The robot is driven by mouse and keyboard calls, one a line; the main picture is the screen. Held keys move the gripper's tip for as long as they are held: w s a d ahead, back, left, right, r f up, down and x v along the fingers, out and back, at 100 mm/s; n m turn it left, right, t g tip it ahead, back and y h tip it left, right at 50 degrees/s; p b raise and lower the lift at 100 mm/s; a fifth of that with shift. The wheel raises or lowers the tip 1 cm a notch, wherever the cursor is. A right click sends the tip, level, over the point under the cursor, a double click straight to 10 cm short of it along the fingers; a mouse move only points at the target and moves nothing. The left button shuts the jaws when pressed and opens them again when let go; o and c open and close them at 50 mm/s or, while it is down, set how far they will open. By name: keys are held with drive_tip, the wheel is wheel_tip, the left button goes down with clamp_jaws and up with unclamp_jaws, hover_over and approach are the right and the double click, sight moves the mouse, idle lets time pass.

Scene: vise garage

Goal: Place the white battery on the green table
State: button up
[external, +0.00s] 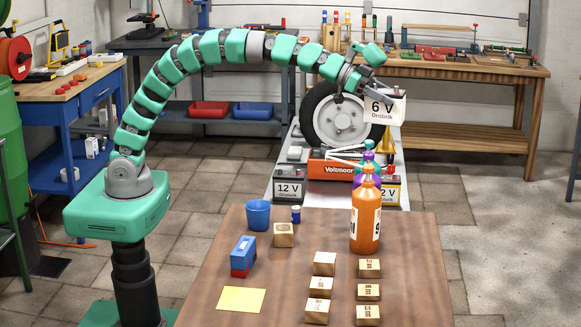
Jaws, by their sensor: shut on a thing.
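The white battery (384,108), marked "6 V", hangs in the air over the right side of the long light table, in front of the back workbench. My gripper (366,88) is shut on its top at the end of my raised, arched arm. The contact between the fingers and the battery is small and partly hidden.
The light table (282,188) holds a wheel (318,122), an orange Voltmoor box (330,169) and 12 V batteries (289,191). The brown table (200,309) in front bears an orange bottle (366,222), a blue cup (257,215) and several wooden blocks. Floor at right is clear.

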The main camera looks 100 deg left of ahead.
drive_tip(key=s+a+f+n+y+b, duration=0.1)
drive_tip(key=s+a+f+n+y, duration=0.2)
drive_tip(key=s+a+f, duration=0.2)
drive_tip(key=s+a+f+n+y+b, duration=0.1)
drive_tip(key=s+a+f+n+y, duration=0.2)
drive_tip(key=s+f, duration=0.8)
drive_tip(key=s+a+y, duration=0.1)
drive_tip(key=s+a, duration=0.1)
drive_tip(key=s, duration=0.1)
drive_tip(key=shift+f, duration=0.4)
idle(0.9)
drive_tip(key=shift+a, duration=0.15)
